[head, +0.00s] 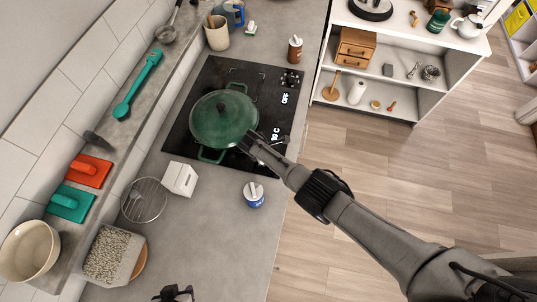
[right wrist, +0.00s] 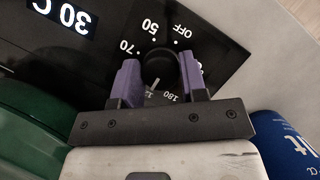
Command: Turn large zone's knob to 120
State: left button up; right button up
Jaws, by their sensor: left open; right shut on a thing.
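The black cooktop (head: 190,125) carries a green lidded pot (head: 222,118). The near knob (right wrist: 160,67) sits between the purple fingers of my right gripper (right wrist: 161,75), which is shut on it. Its pale pointer line points down in the right wrist view, toward a partly hidden number starting with 12. OFF, 50, 70 and 180 show around it. A display (right wrist: 62,14) reads 30 C. In the head view my right gripper (head: 250,141) covers this knob. The far knob (head: 290,79) has OFF beside it. My left gripper (head: 175,293) is open and empty at the bottom edge.
A blue canister (head: 254,195) stands on the counter close to my right gripper. A white box (head: 179,178) and a wire rack (head: 144,200) stand left of it. A brown bottle (head: 295,48) is beyond the cooktop. The front counter (head: 215,250) is clear.

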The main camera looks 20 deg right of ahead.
jog(key=o, duration=0.9)
jog(key=p+v, duration=0.3)
jog(key=v, duration=0.3)
jog(key=shift+r, duration=0.2)
jog(key=shift+p+v, duration=0.6)
jog(key=shift+v, duration=3.1)
